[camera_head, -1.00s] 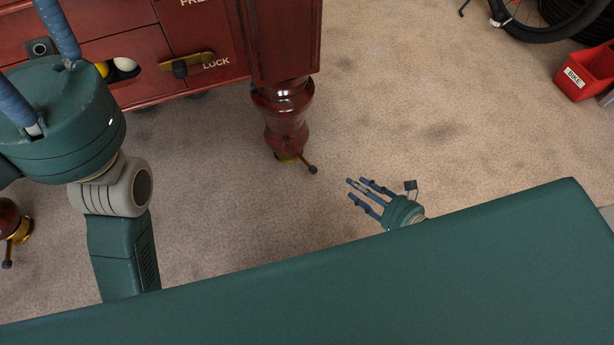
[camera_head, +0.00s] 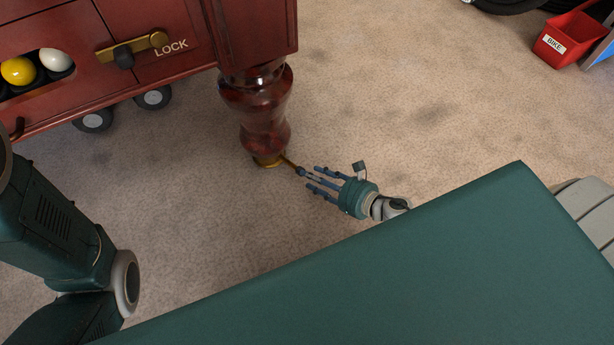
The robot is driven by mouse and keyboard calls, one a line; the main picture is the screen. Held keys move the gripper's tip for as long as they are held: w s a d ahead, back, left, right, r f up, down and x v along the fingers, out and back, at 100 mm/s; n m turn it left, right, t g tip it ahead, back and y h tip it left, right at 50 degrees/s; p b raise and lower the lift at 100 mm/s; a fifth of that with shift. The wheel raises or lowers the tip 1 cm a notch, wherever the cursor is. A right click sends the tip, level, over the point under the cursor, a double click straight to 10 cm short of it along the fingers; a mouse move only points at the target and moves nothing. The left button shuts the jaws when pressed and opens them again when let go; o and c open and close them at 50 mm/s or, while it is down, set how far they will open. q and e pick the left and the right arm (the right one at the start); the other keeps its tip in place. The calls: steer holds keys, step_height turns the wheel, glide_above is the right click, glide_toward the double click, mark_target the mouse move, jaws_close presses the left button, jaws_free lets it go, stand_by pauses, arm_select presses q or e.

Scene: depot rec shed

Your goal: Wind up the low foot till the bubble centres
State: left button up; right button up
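The turned, dark red wooden leg (camera_head: 264,110) of the table stands on the carpet, left of centre. At its bottom is a brass foot (camera_head: 268,161) with a thin lever (camera_head: 289,162) sticking out to the lower right. My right gripper (camera_head: 311,178) is low over the carpet, its blue fingers spread and pointing left at the lever's outer end. The fingertips are at or very near that end; I cannot tell whether they touch it. They are not closed around it. My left arm shows at the left edge, but its gripper is out of view. No bubble level shows.
The red cabinet body (camera_head: 185,70) carries a brass latch (camera_head: 132,48) beside the word LOCK, a yellow and a white ball, and wheels underneath. A red BIKE bin (camera_head: 571,38) stands at the upper right. Carpet (camera_head: 420,100) right of the leg is clear.

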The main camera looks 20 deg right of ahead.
steer(key=shift+b+x, duration=0.35)
steer(key=shift+x, duration=1.3)
jaws_close()
